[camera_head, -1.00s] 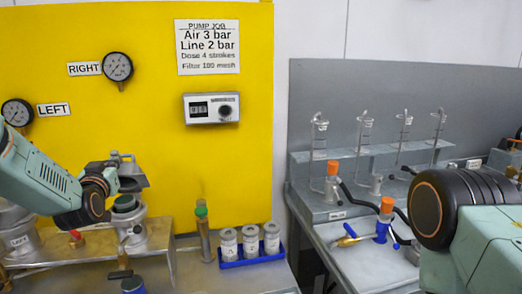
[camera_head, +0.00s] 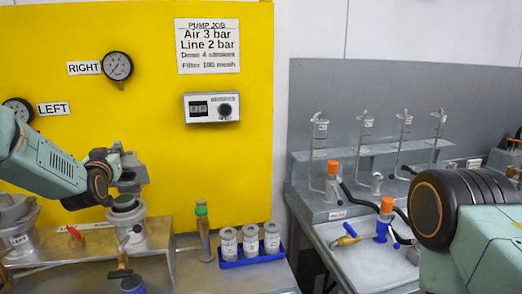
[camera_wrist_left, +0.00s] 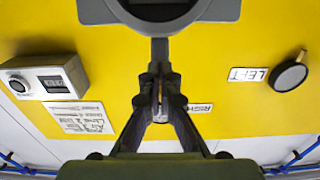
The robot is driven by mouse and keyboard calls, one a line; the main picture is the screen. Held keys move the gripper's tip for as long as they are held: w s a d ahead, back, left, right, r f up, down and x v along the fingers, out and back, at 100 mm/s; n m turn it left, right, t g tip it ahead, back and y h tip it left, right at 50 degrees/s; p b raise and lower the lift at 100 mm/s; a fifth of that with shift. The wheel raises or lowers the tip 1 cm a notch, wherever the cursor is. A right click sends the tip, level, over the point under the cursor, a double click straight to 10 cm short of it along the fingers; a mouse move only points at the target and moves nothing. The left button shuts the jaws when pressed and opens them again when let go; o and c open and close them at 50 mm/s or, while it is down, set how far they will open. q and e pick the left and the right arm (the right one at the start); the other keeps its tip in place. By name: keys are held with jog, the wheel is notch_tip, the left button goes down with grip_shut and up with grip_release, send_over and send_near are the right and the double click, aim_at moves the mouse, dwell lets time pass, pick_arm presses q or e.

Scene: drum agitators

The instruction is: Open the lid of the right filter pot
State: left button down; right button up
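The right filter pot (camera_head: 127,234) is a grey metal pot at the lower left of the head view, with a dark green inside showing at its open top. Its grey lid (camera_head: 132,176) is raised above the rim, tilted. The lid also shows at the top of the left wrist view (camera_wrist_left: 155,12), with a bar-like handle (camera_wrist_left: 159,50) reaching toward my fingers. My left gripper (camera_wrist_left: 159,98) has its fingertips closed around the end of this handle. In the head view my own wrist partly hides the gripper. My right gripper is out of view; only its arm shows.
A yellow panel (camera_head: 240,60) with gauges (camera_head: 118,66) stands close behind the pot. The left pot (camera_head: 18,240) is at the left edge. A green-topped bottle (camera_head: 203,232) and a blue rack (camera_head: 253,260) with several jars stand to the right. A red handle (camera_head: 74,232) is nearby.

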aim_at(121, 142)
pick_arm(q)
jog(key=shift+r+b+x, duration=0.15)
jog(key=shift+b+x, duration=0.1)
jog(key=shift+x, duration=0.55)
jog(key=shift+r+b+x, duration=0.1)
jog(key=shift+b+x, duration=0.1)
jog(key=shift+x, duration=0.65)
jog(key=shift+w+r, duration=0.1)
jog(key=shift+w, duration=0.25)
jog(key=shift+r, duration=0.1)
jog(key=shift+f+b+x, duration=0.1)
jog(key=shift+b+x, duration=0.35)
jog(key=shift+x, duration=0.35)
jog(key=shift+f+b+x, duration=0.15)
jog(key=shift+b+x, duration=0.25)
jog(key=shift+x, duration=0.4)
jog(key=shift+w+a+r, duration=0.1)
jog(key=shift+w+a, duration=0.05)
jog(key=shift+w, duration=0.25)
jog(key=shift+s+r, duration=0.1)
jog(key=shift+s, duration=0.1)
